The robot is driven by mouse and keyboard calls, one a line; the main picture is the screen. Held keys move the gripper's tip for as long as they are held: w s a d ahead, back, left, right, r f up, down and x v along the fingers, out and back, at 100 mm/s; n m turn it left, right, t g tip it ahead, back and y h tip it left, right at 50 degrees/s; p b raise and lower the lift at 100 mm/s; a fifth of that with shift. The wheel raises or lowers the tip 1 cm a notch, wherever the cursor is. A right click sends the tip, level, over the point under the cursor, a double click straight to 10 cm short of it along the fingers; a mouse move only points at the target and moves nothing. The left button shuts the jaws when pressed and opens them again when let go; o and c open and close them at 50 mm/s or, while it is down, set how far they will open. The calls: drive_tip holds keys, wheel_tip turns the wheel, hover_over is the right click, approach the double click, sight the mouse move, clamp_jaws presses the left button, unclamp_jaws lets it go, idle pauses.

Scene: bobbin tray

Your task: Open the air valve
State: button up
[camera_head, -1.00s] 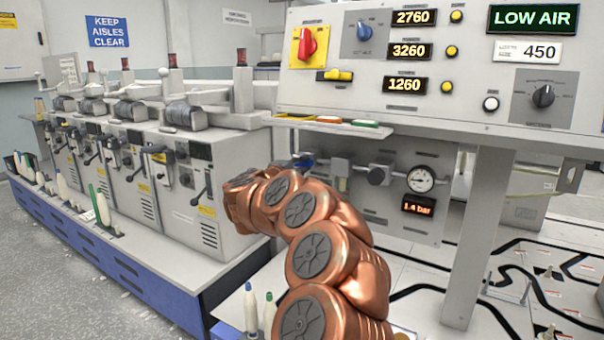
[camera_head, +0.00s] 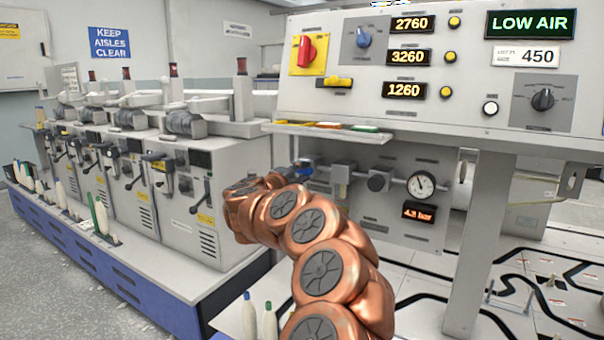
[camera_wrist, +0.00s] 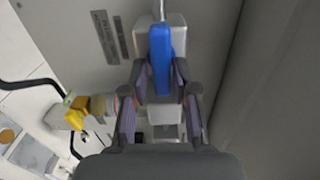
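The air valve has a blue handle, seen at the far end of my arm in the head view (camera_head: 304,168), partly hidden by my arm. In the wrist view the blue handle (camera_wrist: 160,55) points along the pipe line, between the fingers of my gripper (camera_wrist: 161,82). The fingers stand close on both sides of it and look shut on it. The round pressure gauge (camera_head: 421,185) is to the right on the same line. The display below it (camera_head: 418,212) reads about 4.3 bar.
The control panel (camera_head: 470,85) overhangs the valve line, with a narrow shelf (camera_head: 330,131) along its lower edge. A grey post (camera_head: 476,240) stands to the right. A row of grey machines (camera_head: 226,165) on a blue base stands at left. Two bobbins (camera_head: 270,322) stand near my arm.

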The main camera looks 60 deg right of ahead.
drive_tip(key=shift+o, duration=1)
drive_tip(key=a, duration=1.2)
drive_tip(key=shift+s, duration=0.25)
